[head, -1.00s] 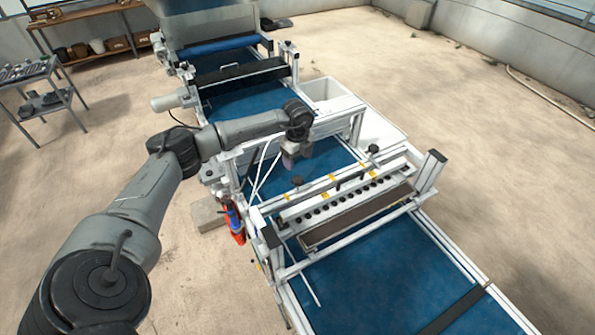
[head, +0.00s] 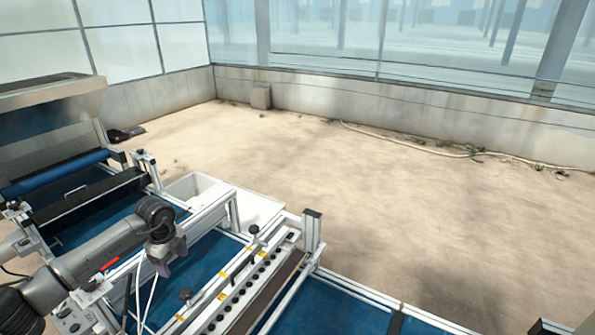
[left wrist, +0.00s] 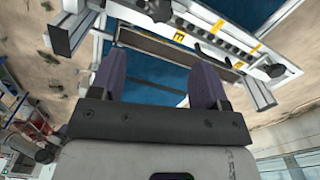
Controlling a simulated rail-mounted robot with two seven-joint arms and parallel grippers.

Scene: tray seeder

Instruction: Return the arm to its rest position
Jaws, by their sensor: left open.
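My left arm (head: 95,256) reaches in from the lower left of the head view. My left gripper (head: 166,262) is over the seeder line, near the end of the seeding bar. In the left wrist view the two purple-grey fingers (left wrist: 160,82) stand wide apart with nothing between them. The blue belt (left wrist: 150,72) shows beyond them. My right gripper is not in view.
The seeding bar (head: 232,300) with its row of black knobs stands close to the gripper. A white bin (head: 262,206) is behind the line. A metal hopper (head: 55,118) is at far left. The sandy floor (head: 340,200) to the right is open.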

